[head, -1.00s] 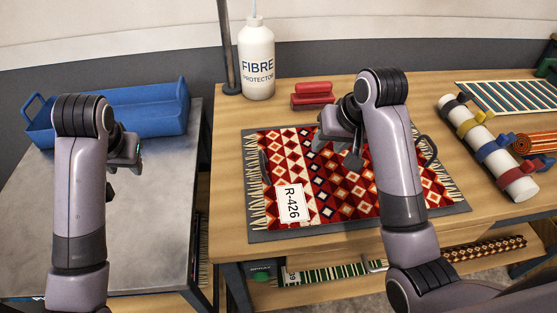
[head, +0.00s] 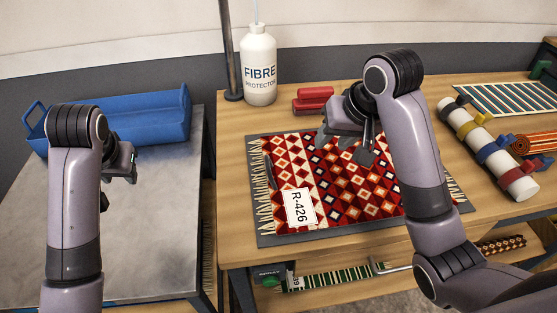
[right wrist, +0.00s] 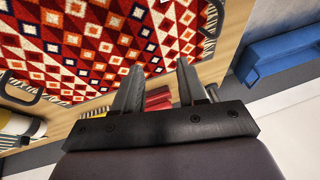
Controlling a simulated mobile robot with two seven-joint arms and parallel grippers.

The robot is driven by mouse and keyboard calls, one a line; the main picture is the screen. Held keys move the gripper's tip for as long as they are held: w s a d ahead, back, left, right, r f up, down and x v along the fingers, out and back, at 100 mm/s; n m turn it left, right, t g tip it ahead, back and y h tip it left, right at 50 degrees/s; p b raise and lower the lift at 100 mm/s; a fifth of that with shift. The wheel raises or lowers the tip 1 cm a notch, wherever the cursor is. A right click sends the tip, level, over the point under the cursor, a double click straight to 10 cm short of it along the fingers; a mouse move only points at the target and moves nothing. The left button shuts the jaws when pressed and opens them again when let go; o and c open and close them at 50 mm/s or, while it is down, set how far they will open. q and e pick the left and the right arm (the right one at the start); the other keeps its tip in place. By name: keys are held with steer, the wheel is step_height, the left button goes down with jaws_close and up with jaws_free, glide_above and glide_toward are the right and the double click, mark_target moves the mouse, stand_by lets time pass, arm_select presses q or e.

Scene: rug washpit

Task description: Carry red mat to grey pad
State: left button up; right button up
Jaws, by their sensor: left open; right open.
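The red mat (head: 330,185), diamond-patterned with pale fringed ends and a white R-426 label, lies flat on a dark grey pad (head: 290,238) on the wooden table. The pad's border shows around it. Dark loop handles stand at the mat's two ends; the right one is hidden by my arm in the head view. My right gripper (head: 345,147) is open and empty above the mat's back part; the mat also shows beyond its fingers in the right wrist view (right wrist: 85,45). My left gripper (head: 118,172) is open and empty over the steel table, left of the mat.
A blue tray (head: 150,115) sits on the steel table (head: 150,250). Behind the mat stand a white fibre protector bottle (head: 258,65) and a red block-like object (head: 313,100). A strapped white roll (head: 490,150) and a striped mat (head: 508,95) lie at right. A gap separates the tables.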

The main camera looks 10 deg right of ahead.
steer(key=v, duration=0.7)
steer(key=shift+r, duration=0.15)
steer(key=shift+s+d, duration=0.1)
stand_by(0.5)
